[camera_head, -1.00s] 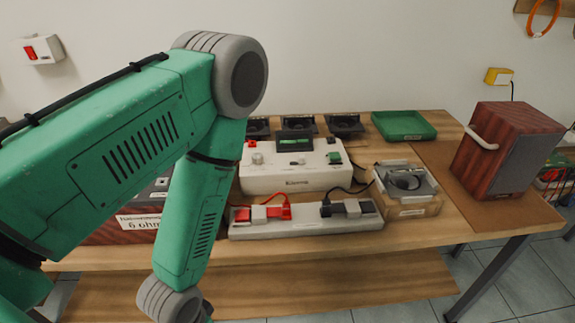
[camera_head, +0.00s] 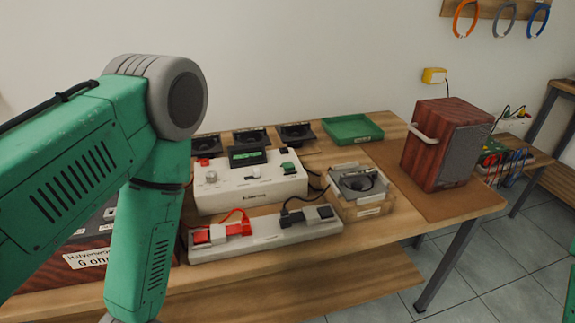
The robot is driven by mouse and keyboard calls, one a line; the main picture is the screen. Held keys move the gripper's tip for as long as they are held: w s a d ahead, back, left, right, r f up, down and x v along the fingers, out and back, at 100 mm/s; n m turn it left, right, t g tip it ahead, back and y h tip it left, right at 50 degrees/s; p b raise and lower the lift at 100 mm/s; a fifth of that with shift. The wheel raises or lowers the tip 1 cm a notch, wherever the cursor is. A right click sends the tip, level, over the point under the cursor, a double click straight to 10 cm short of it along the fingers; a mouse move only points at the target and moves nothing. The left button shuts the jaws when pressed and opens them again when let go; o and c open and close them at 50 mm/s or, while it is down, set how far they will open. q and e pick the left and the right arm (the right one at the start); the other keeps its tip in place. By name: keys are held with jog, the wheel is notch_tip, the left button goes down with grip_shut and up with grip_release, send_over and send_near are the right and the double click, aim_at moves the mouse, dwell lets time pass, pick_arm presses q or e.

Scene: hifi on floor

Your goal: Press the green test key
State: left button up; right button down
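The green test key (camera_head: 287,166) is a small green block on the right part of the top of the white test device (camera_head: 250,193). The device stands on the wooden bench and has a lit green display (camera_head: 247,154), a red part at its back left and a pale knob. My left arm comes in from the left and bends down in front of the bench; its gripper is below the picture. A green part of my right arm shows at the right edge, and its gripper is out of view. Nothing touches the key.
Several black speaker drivers (camera_head: 251,137) and a green tray (camera_head: 352,129) stand behind. A wooden speaker box (camera_head: 445,144) stands at right, and a labelled box (camera_head: 88,258) is partly behind my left arm.

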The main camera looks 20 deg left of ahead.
pick_arm(q)
grip_shut()
dwell(1.1)
